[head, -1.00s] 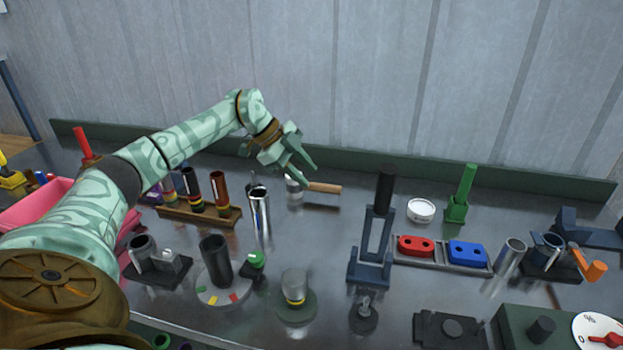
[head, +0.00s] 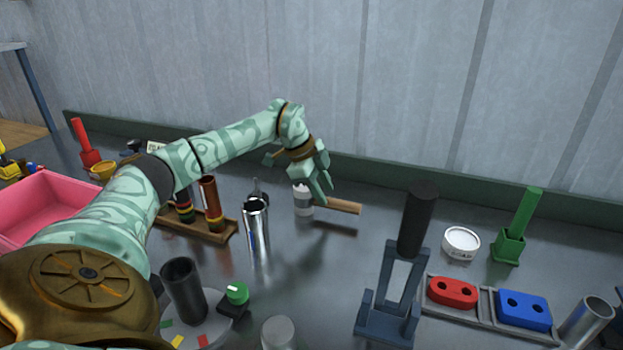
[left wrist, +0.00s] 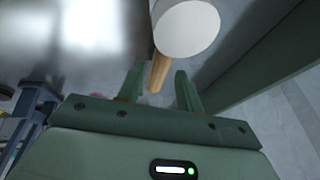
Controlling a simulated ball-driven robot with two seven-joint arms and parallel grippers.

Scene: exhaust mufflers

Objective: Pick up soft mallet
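The soft mallet lies on the metal table near the back wall. Its pale head (head: 303,203) points left and its wooden handle (head: 343,207) points right. My left gripper (head: 325,190) is over the mallet, close to where the handle meets the head, and hides part of it. In the left wrist view, the white round head (left wrist: 187,28) is just ahead of the fingers. The handle (left wrist: 158,74) shows between the two open fingertips (left wrist: 159,69), with gaps on both sides. Whether the fingers reach down beside the handle is unclear. My right gripper is not in view.
A shiny metal tube (head: 256,228) and a wooden rack (head: 200,225) with tubes stand left of the mallet. A blue stand (head: 370,322) with a black cylinder is in front right. A white tin (head: 461,243) is farther right. The green back ledge (head: 400,181) runs behind.

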